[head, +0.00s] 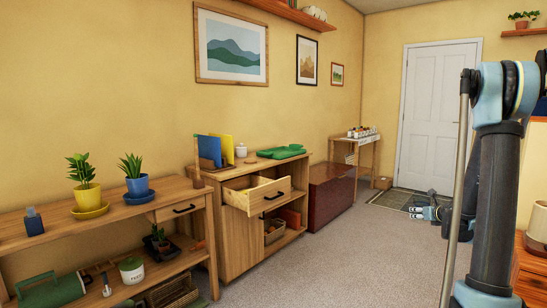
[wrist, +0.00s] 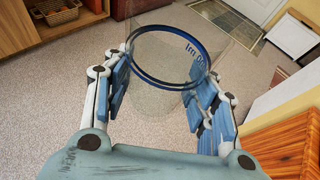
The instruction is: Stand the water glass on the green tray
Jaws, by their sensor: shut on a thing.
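The water glass (wrist: 172,48) is clear, with a dark blue rim and blue lettering. In the wrist view my gripper (wrist: 163,75) is shut on it, a blue-padded finger on each side. In the head view my gripper (head: 430,213) is small, low at the right in front of the door; I cannot make out the glass there. A green tray-like thing (head: 281,152) lies on top of the wooden cabinet, well to the left of my gripper. Its far details are too small to tell.
The cabinet (head: 236,240) has a pulled-out drawer (head: 258,192), and folders (head: 220,148) and a white jar (head: 241,150) on top. A dark red chest (head: 332,195) stands beyond it. A plant bench (head: 95,230) is at the left. The carpet (head: 340,255) between is clear.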

